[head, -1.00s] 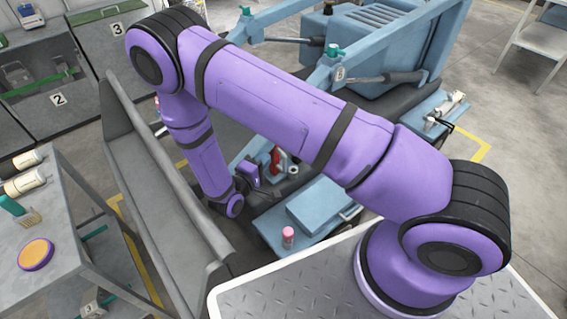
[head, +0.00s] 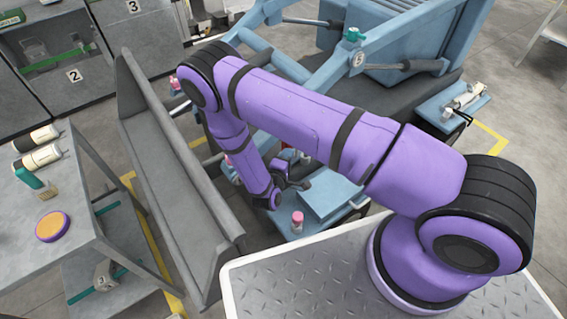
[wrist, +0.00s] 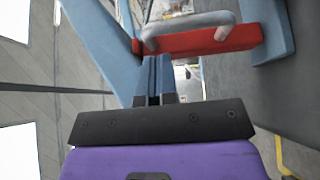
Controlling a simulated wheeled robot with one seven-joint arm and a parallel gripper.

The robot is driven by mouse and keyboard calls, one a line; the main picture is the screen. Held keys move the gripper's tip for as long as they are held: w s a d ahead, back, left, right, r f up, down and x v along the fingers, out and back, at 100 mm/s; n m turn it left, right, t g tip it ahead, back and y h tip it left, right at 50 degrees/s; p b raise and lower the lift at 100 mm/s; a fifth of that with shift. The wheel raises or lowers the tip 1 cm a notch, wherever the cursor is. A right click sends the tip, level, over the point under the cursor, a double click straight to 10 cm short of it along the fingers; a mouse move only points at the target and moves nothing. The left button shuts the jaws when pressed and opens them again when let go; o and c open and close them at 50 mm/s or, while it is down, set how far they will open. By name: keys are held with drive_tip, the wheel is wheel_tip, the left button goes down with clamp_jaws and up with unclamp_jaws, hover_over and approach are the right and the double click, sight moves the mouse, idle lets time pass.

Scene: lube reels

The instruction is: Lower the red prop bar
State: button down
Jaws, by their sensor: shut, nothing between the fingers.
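The red prop bar (wrist: 225,40) runs across the upper part of the wrist view, between a blue arm (wrist: 100,40) on the left and a blue upright (wrist: 268,30) on the right. A grey rounded handle (wrist: 190,27) overlaps it. My gripper (wrist: 155,62) is shut and empty, with its fingertips just below the bar in the picture. I cannot tell whether they touch it. In the head view my gripper (head: 292,184) is low beside the blue machine, partly behind my own wrist. The bar is mostly hidden there.
A pink-capped bottle (head: 297,221) stands on the blue tray (head: 335,200) close to my gripper. A grey trough wall (head: 185,165) runs along the left of my arm. A grey workbench (head: 75,205) stands further left. Blue lift arms (head: 330,65) rise behind.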

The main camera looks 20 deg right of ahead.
drive_tip(key=shift+x, duration=1.6)
